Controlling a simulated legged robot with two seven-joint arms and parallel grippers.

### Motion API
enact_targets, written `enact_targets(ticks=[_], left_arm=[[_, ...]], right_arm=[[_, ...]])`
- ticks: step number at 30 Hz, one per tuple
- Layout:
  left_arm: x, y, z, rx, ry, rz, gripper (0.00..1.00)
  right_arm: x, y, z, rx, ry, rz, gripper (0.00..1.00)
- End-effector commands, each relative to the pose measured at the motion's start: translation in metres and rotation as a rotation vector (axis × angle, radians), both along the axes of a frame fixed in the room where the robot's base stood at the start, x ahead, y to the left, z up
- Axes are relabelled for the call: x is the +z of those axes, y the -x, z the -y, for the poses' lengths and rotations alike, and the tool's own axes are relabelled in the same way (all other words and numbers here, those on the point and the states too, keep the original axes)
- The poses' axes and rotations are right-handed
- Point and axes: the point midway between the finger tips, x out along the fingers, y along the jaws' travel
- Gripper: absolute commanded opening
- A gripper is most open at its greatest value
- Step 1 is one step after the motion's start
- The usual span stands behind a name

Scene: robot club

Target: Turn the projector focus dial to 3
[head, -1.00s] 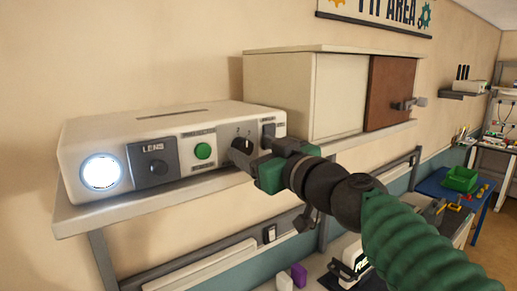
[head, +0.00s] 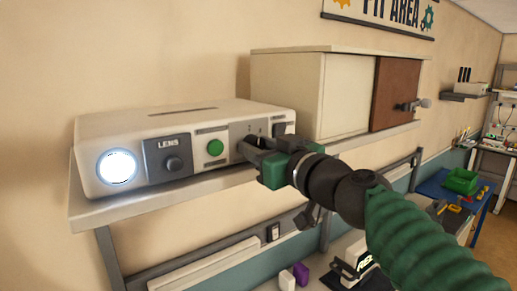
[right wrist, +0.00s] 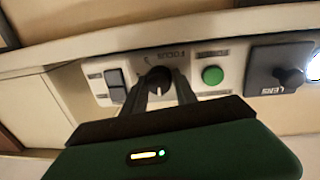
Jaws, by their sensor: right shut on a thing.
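The white projector (head: 130,128) sits on a wall shelf, its lamp lit at the left end of its front. In the right wrist view the black focus dial (right wrist: 158,78) is on a grey panel marked FOCUS, and a pale pointer line shows on it. My right gripper (head: 248,148) is at that panel. In the right wrist view its two fingers (right wrist: 160,92) are on either side of the dial, shut on it. The dial's numbers are too small to read surely. In the head view the fingers mostly hide the dial. My left gripper is not in view.
A lens knob (head: 174,164) and green button (head: 215,147) are left of the dial. A dark switch (head: 279,128) is close on its right. A cabinet (head: 345,95) with a brown door stands right of the projector. The shelf's front edge (head: 150,204) runs below.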

Motion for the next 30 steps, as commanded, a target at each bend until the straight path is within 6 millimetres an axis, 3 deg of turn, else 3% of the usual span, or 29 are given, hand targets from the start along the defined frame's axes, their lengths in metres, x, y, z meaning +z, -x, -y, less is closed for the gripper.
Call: enact_targets(ticks=[30], left_arm=[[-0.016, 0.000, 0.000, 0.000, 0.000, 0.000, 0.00]], right_arm=[[0.002, -0.002, 0.004, -0.005, -0.600, -0.432, 0.00]])
